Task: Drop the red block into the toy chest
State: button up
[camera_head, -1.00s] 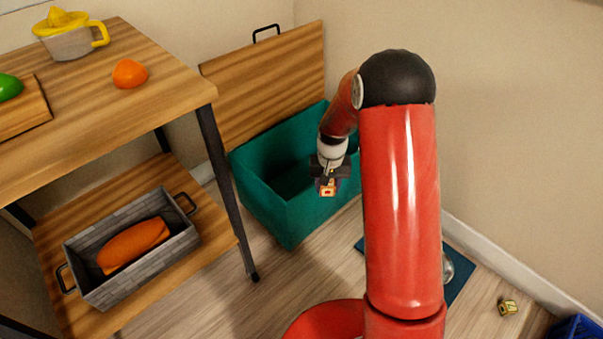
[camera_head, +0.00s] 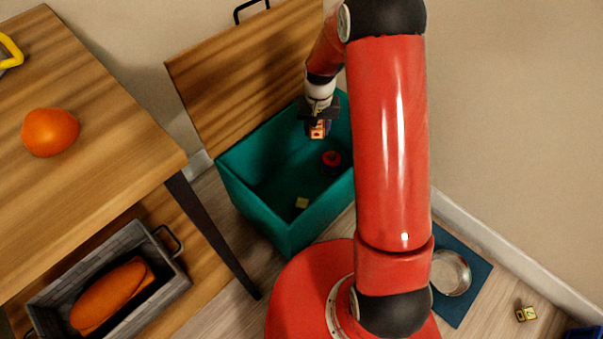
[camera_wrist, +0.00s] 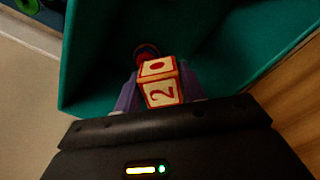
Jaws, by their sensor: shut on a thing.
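My gripper (camera_head: 317,128) is shut on the red block (camera_head: 318,132), a small toy cube with red edges and cream faces. In the wrist view the red block (camera_wrist: 160,84) sits between the fingertips and shows a "2" and a red dot. The toy chest (camera_head: 254,206) is a teal open box with its wooden lid (camera_head: 240,75) raised at the back. My gripper and the block are above the chest's opening, toward its back right. Inside the chest lie a small yellowish block (camera_head: 302,203) and a round red and blue toy (camera_head: 331,160).
A blue mat (camera_head: 475,275) with a metal bowl (camera_head: 452,271) and a yellow block (camera_head: 526,314) lie on the floor at right.

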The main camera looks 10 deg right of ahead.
aim_at(316, 138)
notch_tip(316, 138, down, 5)
jog(key=b, duration=0.2)
jog(key=shift+b, duration=0.35)
jog(key=o, duration=1.1)
jog(key=shift+c, duration=0.2)
jog(key=shift+r+p, duration=0.35)
jog(key=shift+r, duration=3.6)
